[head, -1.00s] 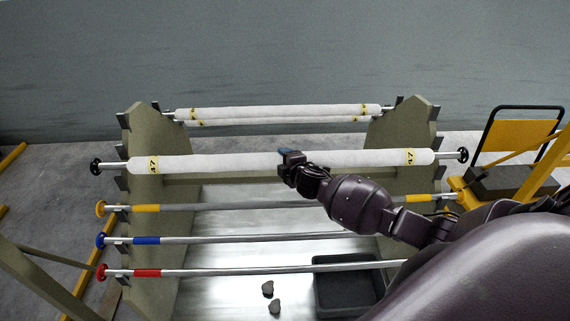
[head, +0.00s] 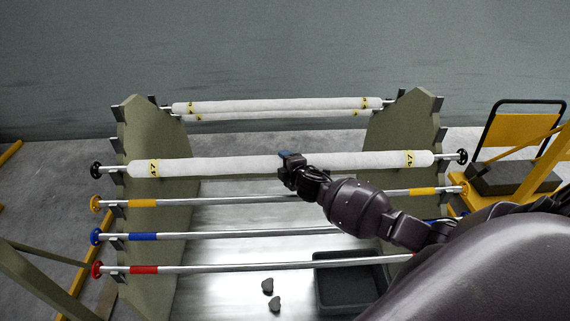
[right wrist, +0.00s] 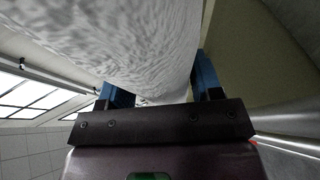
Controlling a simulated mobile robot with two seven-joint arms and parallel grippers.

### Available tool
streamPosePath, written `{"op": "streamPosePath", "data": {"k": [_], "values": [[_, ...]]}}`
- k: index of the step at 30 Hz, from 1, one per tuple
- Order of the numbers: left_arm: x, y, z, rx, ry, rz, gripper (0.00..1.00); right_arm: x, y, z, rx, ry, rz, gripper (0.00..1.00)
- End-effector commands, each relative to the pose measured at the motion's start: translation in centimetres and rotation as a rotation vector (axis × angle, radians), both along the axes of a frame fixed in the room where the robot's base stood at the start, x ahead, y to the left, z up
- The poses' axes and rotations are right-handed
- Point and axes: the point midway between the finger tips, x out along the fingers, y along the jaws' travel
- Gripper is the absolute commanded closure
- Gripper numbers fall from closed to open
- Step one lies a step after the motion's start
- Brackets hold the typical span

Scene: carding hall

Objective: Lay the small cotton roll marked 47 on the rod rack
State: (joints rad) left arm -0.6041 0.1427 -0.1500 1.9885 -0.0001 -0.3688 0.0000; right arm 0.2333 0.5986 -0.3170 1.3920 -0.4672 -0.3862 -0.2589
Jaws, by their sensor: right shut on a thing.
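The white cotton roll marked 47 (head: 220,165) spans the rack in the head view, with yellow 47 labels near both ends and black knobs on its rod. My right gripper (head: 288,158) is at the middle of the roll; in the right wrist view its blue fingers (right wrist: 160,85) stand on both sides of the white roll (right wrist: 150,40). It is shut on the roll. The rod rack has two olive side plates (head: 152,215) with grey brackets; the rod ends lie at the plates' front edges, but whether they rest in the brackets is unclear. My left gripper is not in view.
Rods with yellow (head: 142,203), blue (head: 143,236) and red (head: 143,269) bands lie across the rack below. More white rolls (head: 270,106) lie at the back. A dark tray (head: 345,283) and two dark lumps (head: 270,293) are below. A yellow cart (head: 520,130) stands at the right.

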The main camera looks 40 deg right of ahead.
Motion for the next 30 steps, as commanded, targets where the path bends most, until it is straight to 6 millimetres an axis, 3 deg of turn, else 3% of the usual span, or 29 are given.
{"op": "streamPosePath", "data": {"k": [7,8,13,19,22,30], "values": [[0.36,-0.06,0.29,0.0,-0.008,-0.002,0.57,0.16,0.03,0.37,0.0,-0.006,0.002,1.0],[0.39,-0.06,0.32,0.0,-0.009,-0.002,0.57,0.16,0.03,0.37,0.0,-0.006,0.002,0.39],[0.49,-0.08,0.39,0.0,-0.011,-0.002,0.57,0.13,0.03,0.3,0.001,-0.005,0.001,0.13],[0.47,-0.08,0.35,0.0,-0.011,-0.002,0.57,0.07,0.02,0.13,0.001,-0.002,0.0,0.11],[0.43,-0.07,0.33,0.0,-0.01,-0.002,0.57,-0.09,0.01,-0.17,0.001,0.003,-0.001,0.0],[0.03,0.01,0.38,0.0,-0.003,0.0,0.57,-0.25,0.06,0.12,0.001,0.0,0.0,0.0]]}}
